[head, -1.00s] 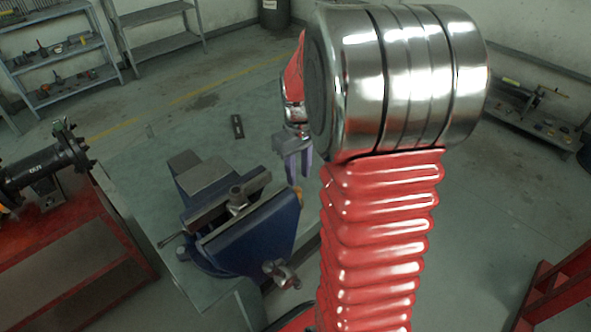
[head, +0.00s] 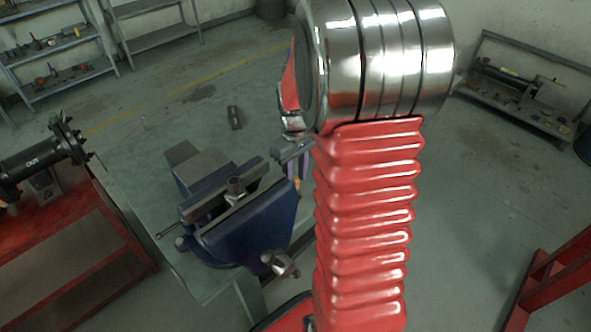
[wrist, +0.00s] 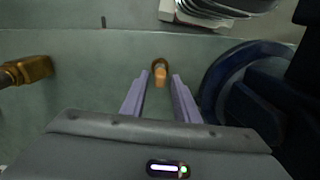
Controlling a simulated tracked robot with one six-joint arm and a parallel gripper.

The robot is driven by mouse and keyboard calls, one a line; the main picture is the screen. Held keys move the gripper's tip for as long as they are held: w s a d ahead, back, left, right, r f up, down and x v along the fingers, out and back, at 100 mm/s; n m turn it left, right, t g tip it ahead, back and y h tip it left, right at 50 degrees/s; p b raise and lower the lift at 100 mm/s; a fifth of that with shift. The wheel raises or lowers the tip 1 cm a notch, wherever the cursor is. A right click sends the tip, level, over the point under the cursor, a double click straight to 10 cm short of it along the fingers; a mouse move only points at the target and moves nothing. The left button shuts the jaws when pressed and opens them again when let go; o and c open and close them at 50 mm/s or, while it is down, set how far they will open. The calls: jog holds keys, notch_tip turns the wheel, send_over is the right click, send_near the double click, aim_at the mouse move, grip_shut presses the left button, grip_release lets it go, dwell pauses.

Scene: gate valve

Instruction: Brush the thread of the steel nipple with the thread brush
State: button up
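The steel nipple (head: 235,188) stands upright in the jaws of a blue bench vise (head: 255,222) in the head view. My gripper (head: 301,165) is just right of the vise, partly hidden by my arm. In the wrist view its two purple-grey fingers (wrist: 160,80) are apart. A small tan-orange thing with a dark rim (wrist: 160,73) shows between or just past the fingertips; it may be the thread brush's handle seen end-on, and I cannot tell whether the fingers touch it. The brush's bristles are not visible.
The vise is on a grey-green bench (head: 140,165). A dark bar (head: 235,117) lies behind it. A red cabinet with a black flanged pipe (head: 40,160) is at left. A brass fitting (wrist: 28,70) is at left in the wrist view; the vise's blue body (wrist: 240,85) is close right.

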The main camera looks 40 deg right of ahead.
jog(key=shift+f, duration=0.9)
jog(key=shift+c, duration=0.3)
grip_shut()
jog(key=shift+r, duration=0.1)
jog(key=shift+r, duration=2.4)
jog(key=shift+s, duration=0.1)
